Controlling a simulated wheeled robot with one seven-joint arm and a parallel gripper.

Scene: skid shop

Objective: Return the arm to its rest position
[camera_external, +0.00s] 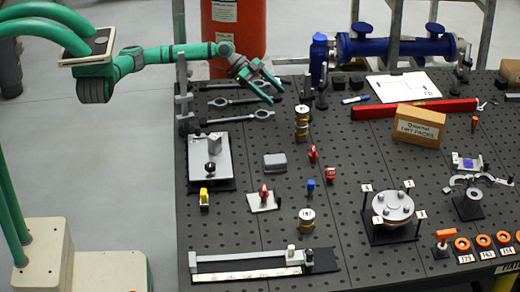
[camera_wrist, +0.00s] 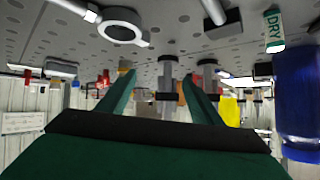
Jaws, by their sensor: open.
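My arm is green and reaches from the left over the far left corner of the dark perforated table (camera_external: 350,245). My gripper (camera_external: 268,84) is above the wrenches (camera_external: 232,102) there, its two green fingers apart with nothing seen between them. In the wrist view, my gripper (camera_wrist: 160,85) also shows its fingers spread, and the picture looks upside down, with the table along the top. A wrench's ring end (camera_wrist: 122,26) shows there at upper left. Whether the fingers touch anything cannot be told.
A red cylinder (camera_external: 234,40) stands behind my arm. A blue horizontal vessel (camera_external: 395,46) lies at the back, with a cardboard box (camera_external: 418,126) in front. Upright yellow-banded parts (camera_external: 302,122), a grey plate (camera_external: 210,160) and a flanged disc (camera_external: 392,207) stand on the table.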

